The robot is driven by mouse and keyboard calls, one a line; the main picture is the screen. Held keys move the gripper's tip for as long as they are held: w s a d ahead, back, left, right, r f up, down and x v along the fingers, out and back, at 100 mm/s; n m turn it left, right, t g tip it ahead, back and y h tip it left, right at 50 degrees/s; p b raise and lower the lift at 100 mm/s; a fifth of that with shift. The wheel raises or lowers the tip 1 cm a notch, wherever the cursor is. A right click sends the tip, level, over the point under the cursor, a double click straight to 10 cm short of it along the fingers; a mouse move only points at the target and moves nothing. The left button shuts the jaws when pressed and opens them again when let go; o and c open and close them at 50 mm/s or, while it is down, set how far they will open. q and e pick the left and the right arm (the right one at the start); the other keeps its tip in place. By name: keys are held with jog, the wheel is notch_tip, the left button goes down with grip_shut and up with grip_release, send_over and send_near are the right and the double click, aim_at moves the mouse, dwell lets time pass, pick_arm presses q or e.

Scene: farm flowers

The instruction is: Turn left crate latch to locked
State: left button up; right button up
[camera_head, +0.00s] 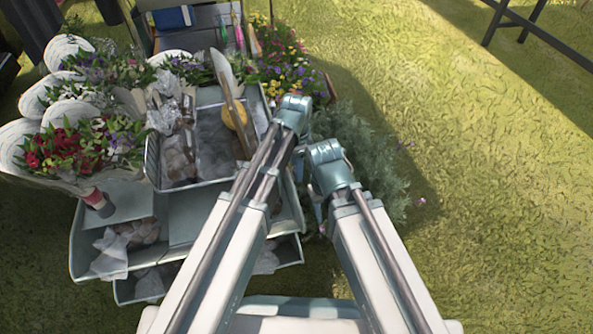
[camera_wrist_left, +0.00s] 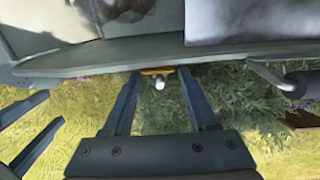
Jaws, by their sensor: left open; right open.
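The grey crate (camera_head: 290,205) stands below and left of my arms in the head view. Its grey rim (camera_wrist_left: 110,58) crosses the upper part of the left wrist view. Just under this rim is a small orange-yellow piece with a white rounded knob (camera_wrist_left: 159,84), which looks like the latch; its setting cannot be told. My left gripper (camera_wrist_left: 157,76) is open, with its fingertips on either side of the knob; contact is not clear. In the head view the left wrist (camera_head: 294,112) hides its fingers. My right gripper (camera_wrist_left: 32,132) is open and empty, low beside the left one.
Wrapped bouquets (camera_head: 65,150) crowd the left of the crate. An upright board (camera_head: 229,85) with a round yellow piece (camera_head: 236,115) rises from the inner tray. A grey-green bush (camera_head: 365,160) grows right of the crate. A dark cylinder (camera_wrist_left: 301,84) sits right of the left gripper. Grass lies open at right.

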pick_arm(q)
grip_shut()
dwell(0.3)
jog(key=g+h+b, duration=0.1)
jog(key=g, duration=0.1)
jog(key=w+g+b, duration=0.1)
jog(key=g, duration=0.2)
jog(key=shift+a+f+h+b, duration=0.1)
jog(key=shift+a+h+b, duration=0.1)
jog(key=shift+h+b, duration=0.2)
